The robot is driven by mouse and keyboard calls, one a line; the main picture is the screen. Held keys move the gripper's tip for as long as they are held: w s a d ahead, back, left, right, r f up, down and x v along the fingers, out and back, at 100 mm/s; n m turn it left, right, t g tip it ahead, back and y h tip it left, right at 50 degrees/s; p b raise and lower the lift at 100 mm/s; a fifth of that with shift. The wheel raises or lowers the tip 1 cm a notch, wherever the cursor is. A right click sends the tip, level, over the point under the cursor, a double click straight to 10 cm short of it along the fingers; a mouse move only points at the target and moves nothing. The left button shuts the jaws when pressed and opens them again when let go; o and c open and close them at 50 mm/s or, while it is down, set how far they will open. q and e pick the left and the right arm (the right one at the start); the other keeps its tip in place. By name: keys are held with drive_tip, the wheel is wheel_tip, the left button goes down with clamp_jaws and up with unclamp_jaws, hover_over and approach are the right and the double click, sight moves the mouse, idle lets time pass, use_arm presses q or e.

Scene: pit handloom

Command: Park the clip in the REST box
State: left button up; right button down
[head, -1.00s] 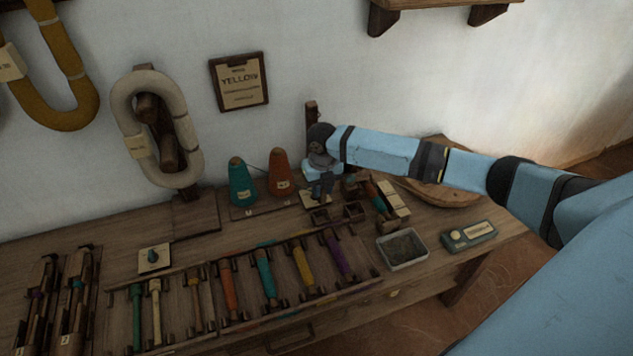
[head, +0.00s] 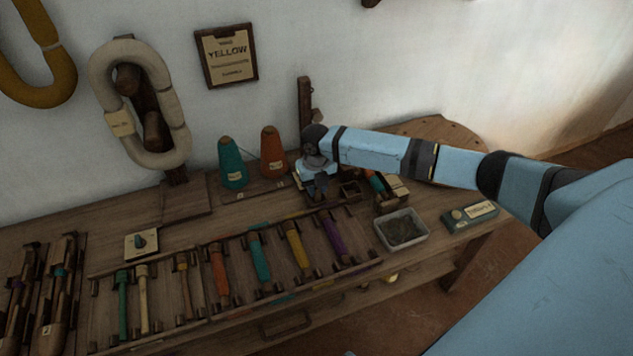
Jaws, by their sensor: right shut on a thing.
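My right gripper (head: 319,190) reaches in from the right and points down at the back of the bench, over the small dark boxes. It is shut on the clip, which is too small and dark to make out between the fingers. One small open dark box (head: 350,190) shows just right of the gripper. A second box beside it is mostly hidden by the fingers. I cannot read which box is marked REST, nor tell whether the clip touches a box. My left gripper is not in view.
A teal cone (head: 232,164) and an orange cone (head: 272,153) stand left of the gripper. A rack of coloured bobbins (head: 260,258) lies in front. A grey tray (head: 402,229) and a small labelled case (head: 470,215) are at right. A wooden post (head: 304,105) rises behind.

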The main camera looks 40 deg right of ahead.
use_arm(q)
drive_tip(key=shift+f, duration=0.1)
use_arm(e)
drive_tip(key=shift+f, duration=0.15)
drive_tip(key=c, duration=0.6)
unclamp_jaws()
drive_tip(key=shift+r+p, duration=0.7)
drive_tip(key=shift+p, duration=0.05)
wheel_tip(320, 180, up, 4)
drive_tip(key=p, duration=0.3)
drive_tip(key=shift+f, duration=0.25)
wheel_tip(320, 180, up, 3)
drive_tip(key=p, duration=0.3)
drive_tip(key=shift+r+p, duration=0.15)
drive_tip(key=shift+p, duration=0.15)
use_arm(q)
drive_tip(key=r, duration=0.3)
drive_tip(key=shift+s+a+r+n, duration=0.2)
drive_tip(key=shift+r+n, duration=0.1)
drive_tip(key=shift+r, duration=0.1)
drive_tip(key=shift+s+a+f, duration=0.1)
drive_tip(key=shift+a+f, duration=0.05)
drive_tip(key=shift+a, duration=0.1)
